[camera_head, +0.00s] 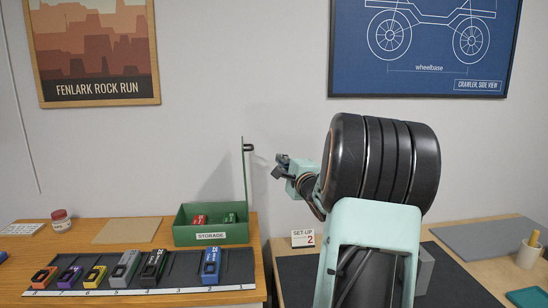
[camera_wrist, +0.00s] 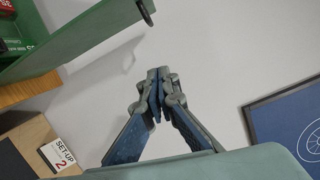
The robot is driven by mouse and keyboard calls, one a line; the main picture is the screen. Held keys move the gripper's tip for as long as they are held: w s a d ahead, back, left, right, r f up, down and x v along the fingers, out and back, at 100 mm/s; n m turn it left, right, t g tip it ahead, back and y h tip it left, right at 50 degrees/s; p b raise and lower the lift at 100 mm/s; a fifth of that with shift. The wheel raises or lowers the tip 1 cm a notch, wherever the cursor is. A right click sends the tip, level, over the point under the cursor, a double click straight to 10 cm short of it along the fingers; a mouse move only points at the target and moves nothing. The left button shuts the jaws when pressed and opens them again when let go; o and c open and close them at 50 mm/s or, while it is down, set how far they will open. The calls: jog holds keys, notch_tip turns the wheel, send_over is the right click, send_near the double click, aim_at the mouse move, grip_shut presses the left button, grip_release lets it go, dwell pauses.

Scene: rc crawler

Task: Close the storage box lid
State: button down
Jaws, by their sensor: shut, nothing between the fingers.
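The green storage box (camera_head: 212,233) stands at the back right of the left wooden table, with a "STORAGE" label on its front. Its lid (camera_head: 244,180) stands upright, hinged at the box's right side, with a dark handle (camera_head: 249,147) near its top. A red item (camera_head: 199,219) and a green item (camera_head: 229,218) lie inside. My gripper (camera_head: 279,166) is shut and empty, to the right of the lid and apart from it. In the wrist view my fingertips (camera_wrist: 157,75) meet, and the green lid (camera_wrist: 92,30) with its handle (camera_wrist: 146,12) shows at upper left.
Several coloured battery packs (camera_head: 125,268) lie on a numbered dark strip in front of the box. A red-lidded jar (camera_head: 60,220) stands at left. A "SET-UP 2" card (camera_head: 303,238) stands on the right table. The wall is close behind.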

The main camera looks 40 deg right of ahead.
jog(key=w, duration=1.1)
jog(key=shift+a+r, duration=0.2)
jog(key=shift+r, duration=0.2)
jog(key=shift+w+a, duration=0.1)
